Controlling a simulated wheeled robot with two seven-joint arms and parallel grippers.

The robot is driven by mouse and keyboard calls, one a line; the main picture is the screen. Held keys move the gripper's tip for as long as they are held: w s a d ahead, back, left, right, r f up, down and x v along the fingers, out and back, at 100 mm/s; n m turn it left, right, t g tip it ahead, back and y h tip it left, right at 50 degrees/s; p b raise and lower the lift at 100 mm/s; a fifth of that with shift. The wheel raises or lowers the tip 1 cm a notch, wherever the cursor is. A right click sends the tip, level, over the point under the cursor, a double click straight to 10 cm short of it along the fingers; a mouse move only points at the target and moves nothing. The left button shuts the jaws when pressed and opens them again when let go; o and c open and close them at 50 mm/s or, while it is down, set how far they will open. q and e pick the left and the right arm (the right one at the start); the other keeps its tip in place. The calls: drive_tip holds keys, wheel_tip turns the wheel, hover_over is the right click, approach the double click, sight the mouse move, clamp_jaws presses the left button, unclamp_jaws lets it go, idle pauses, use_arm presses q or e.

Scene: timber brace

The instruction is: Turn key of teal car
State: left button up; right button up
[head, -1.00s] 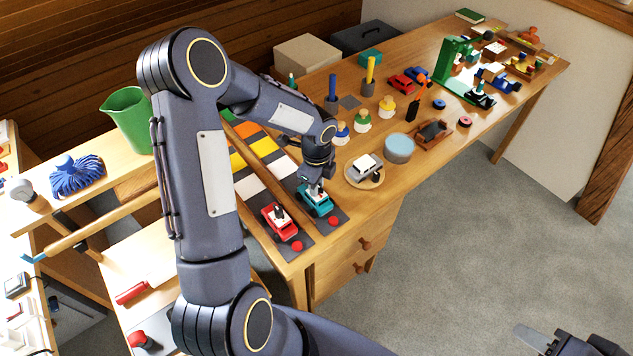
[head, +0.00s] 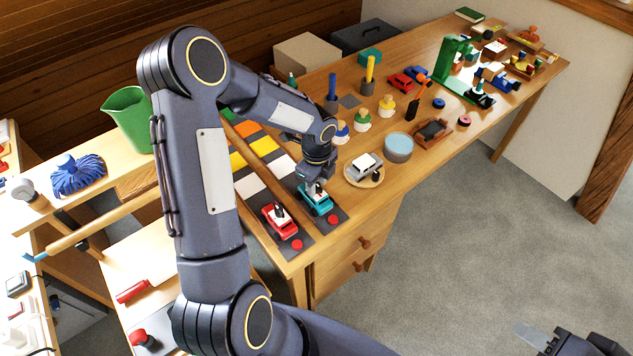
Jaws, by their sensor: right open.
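The teal car (head: 314,204) sits on a dark lane near the front corner of the wooden table. My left gripper (head: 317,188) points down right over the car's roof. Its fingertips hide the key, so I cannot tell whether they are closed around it. The red car (head: 278,222), with a dark key standing on its roof, is beside it to the left. My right gripper (head: 535,338) is open at the lower right, over the floor, far from the cars, and only partly in view.
A round plate with a white and grey car (head: 364,168) stands close to the right of my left gripper. A pale blue tin (head: 398,148) and several pegged toys stand farther back. Red buttons (head: 333,220) mark the lane ends.

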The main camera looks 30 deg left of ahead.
sight(317, 184)
use_arm(q)
drive_tip(key=shift+o, duration=0.5)
wheel_tip(317, 184, up, 8)
drive_tip(key=shift+f, duration=0.1)
idle(0.4)
drive_tip(key=shift+s, duration=0.1)
drive_tip(key=s+d+r+n+t+h, duration=0.2)
drive_tip(key=s+r+n, duration=0.4)
drive_tip(key=s+n, duration=0.4)
drive_tip(key=s+d+r+n+t+h, duration=0.1)
drive_tip(key=s+d+r+n+t, duration=0.2)
drive_tip(key=s+n, duration=0.8)
wheel_tip(317, 184, up, 3)
drive_tip(key=shift+s+d+r+t+h, duration=0.1)
drive_tip(key=shift+s+d+t+h, duration=0.3)
drive_tip(key=shift+d, duration=0.6)
